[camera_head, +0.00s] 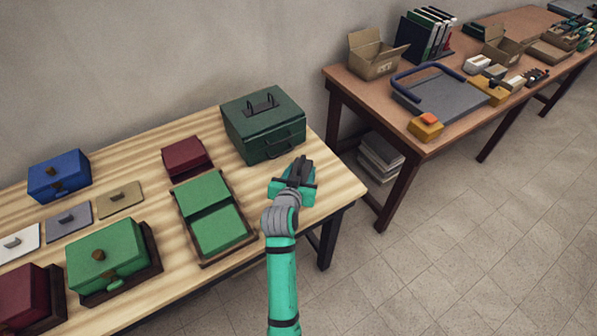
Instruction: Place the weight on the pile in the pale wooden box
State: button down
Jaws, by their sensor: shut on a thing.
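My gripper (301,166) is over the right end of the striped wooden table, just right of and in front of the dark green case. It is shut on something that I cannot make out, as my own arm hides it. Three flat plates with small handles lie at the left: a white one (14,247), a grey-blue one (78,213) and a tan one (110,205). They look like weights. A brown open box (206,262) holds two green piles (203,196) side by side. I cannot single out a pale wooden box; the boxes in view look dark brown.
The dark green case (258,142) stands at the back right. A dark red block (180,158), a blue block (45,185), a knobbed green block (120,250) and another red block (20,300) stand on the table (345,185). A second, cluttered table (350,85) is beyond a floor gap.

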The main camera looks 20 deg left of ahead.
aim_at(302, 178)
jog(key=shift+w, duration=0.25)
jog(key=shift+w+f, duration=0.1)
jog(key=shift+f, duration=1.6)
jog(key=shift+f, duration=0.15)
jog(key=c, duration=0.9)
grip_release()
jog(key=shift+f, duration=0.15)
